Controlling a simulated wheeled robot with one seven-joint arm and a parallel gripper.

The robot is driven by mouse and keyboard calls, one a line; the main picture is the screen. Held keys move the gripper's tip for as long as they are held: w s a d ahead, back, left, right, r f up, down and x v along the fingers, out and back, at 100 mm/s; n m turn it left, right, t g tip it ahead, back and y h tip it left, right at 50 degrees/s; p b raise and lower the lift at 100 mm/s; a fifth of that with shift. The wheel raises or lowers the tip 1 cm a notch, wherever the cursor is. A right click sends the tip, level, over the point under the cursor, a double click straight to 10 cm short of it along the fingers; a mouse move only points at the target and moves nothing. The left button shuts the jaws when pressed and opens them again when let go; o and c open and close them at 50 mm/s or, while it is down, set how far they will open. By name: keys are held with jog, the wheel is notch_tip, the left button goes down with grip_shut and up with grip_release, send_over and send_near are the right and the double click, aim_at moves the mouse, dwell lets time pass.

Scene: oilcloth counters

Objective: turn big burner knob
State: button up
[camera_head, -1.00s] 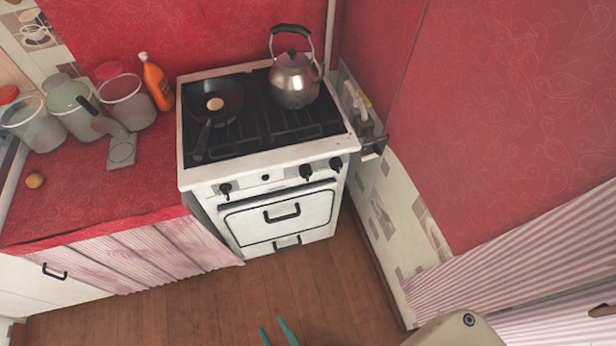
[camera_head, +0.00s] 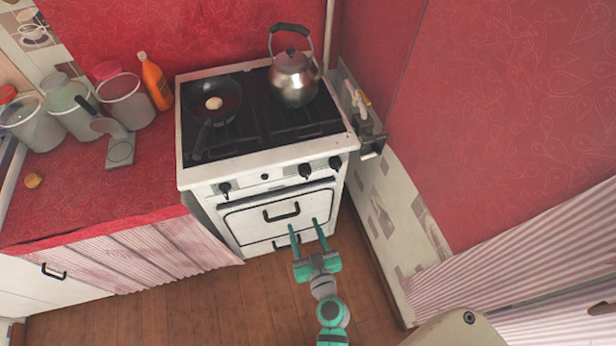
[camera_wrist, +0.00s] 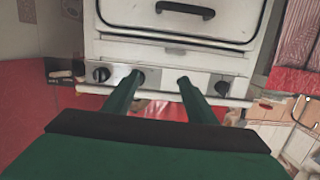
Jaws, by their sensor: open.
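The white stove (camera_head: 262,168) has dark knobs along its front panel: a left knob (camera_head: 225,188), a middle knob (camera_head: 305,170) and a right knob (camera_head: 335,162). I cannot tell which one belongs to the big burner. My gripper (camera_head: 305,225) is open and empty, its teal fingers pointing at the stove front, below the middle and right knobs in the head view. In the wrist view, the stove appears upside down beyond my gripper (camera_wrist: 160,77). There the right knob (camera_wrist: 101,74) and left knob (camera_wrist: 222,87) show, and one finger partly covers the middle knob.
A kettle (camera_head: 294,78) and a frying pan (camera_head: 222,96) stand on the stove top. The oven door handle (camera_head: 281,212) sticks out below the panel. A wall (camera_head: 385,205) runs close on the right, and a red counter (camera_head: 95,190) adjoins on the left. Wooden floor lies in front.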

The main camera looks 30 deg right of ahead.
jog(key=t, duration=0.2)
send_near(307, 178)
jog(key=shift+h, duration=0.4)
jog(key=x, duration=1)
jog(key=shift+w+a, duration=0.1)
jog(key=shift+a, duration=0.15)
jog(key=c, duration=1.1)
